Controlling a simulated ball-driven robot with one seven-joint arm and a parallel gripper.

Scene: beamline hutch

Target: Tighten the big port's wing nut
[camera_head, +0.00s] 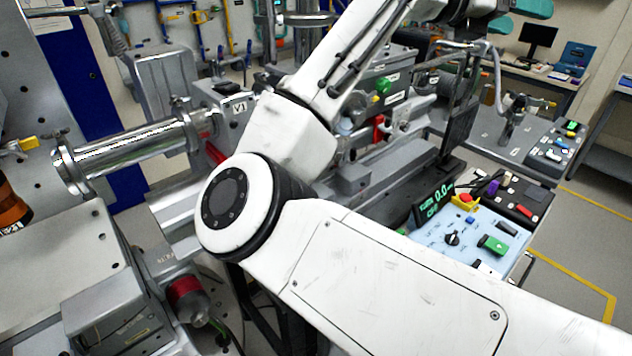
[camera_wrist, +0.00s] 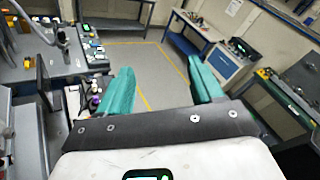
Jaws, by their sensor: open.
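My gripper (camera_head: 517,16) shows at the top right of the head view, past the end of my raised arm. In the wrist view its two teal fingers are spread wide, and my gripper (camera_wrist: 162,76) has nothing between them. The fingers point out over open floor and distant benches. I cannot clearly pick out the big port or its wing nut in either view. A shiny steel tube (camera_head: 125,146) with end flanges lies at the left of the head view, well away from my gripper. My arm hides part of the middle equipment.
A grey box with a green knob (camera_head: 383,85) stands behind my arm. A blue control panel (camera_head: 470,235) with buttons sits at the right. A desk with a monitor (camera_head: 538,38) is far back. The floor (camera_wrist: 150,62) ahead of the fingers is clear.

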